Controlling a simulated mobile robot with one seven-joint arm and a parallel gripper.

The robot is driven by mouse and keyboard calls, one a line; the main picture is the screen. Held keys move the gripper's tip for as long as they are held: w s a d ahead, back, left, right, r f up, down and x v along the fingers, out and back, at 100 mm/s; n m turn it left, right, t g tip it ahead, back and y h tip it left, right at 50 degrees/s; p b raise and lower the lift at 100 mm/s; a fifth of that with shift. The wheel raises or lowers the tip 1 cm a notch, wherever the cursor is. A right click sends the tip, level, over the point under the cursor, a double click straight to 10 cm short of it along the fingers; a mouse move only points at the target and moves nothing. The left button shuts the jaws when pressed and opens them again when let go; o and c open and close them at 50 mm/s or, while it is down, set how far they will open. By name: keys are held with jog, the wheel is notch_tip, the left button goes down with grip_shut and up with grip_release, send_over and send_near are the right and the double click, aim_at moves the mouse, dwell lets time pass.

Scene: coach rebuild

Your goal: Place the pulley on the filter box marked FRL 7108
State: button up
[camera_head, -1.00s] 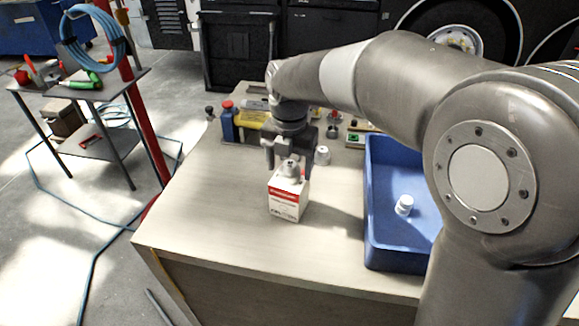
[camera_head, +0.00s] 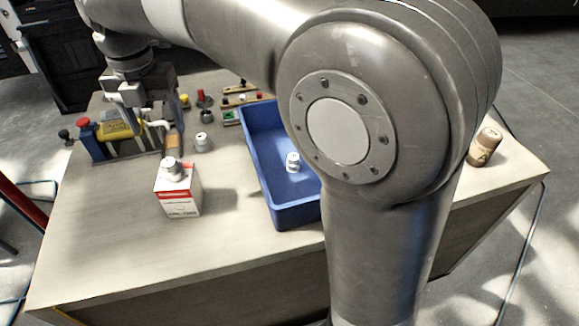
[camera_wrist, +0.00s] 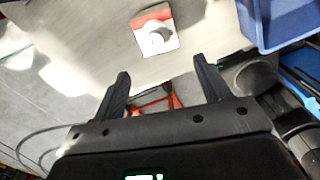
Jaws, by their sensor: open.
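The filter box (camera_head: 180,201) is a small white carton with a red band, upright on the workbench; its printed number is too small to read. A light grey pulley (camera_head: 171,171) rests on its top. In the wrist view the box (camera_wrist: 153,18) and the pulley (camera_wrist: 155,39) show ahead of the fingers, apart from them. My gripper (camera_wrist: 162,72) is open with nothing between its fingers. In the head view my gripper (camera_head: 140,112) is above the bench, behind and left of the box.
A blue tray (camera_head: 262,190) right of the box holds a small white stepped part (camera_head: 293,162). A similar grey part (camera_head: 202,143) stands behind the box. Bottles and a yellow item (camera_head: 115,130) crowd the back left. The bench front is clear.

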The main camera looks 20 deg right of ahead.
jog(key=s+d+m+t, duration=0.1)
jog(key=s+d+m, duration=0.2)
jog(key=d+m, duration=0.45)
jog(key=s+d+m+t, duration=0.2)
jog(key=s+d+m, duration=0.2)
jog(key=d+m, duration=0.35)
jog(key=s+d+f+m+t, duration=0.1)
jog(key=s+d+f+m, duration=0.2)
jog(key=m, duration=0.6)
jog(key=s+d+f+m+t, duration=0.1)
jog(key=s+d+f+m, duration=0.2)
jog(key=s+d+m, duration=0.4)
jog(key=shift+f+m, duration=0.35)
jog(key=shift+m, duration=0.75)
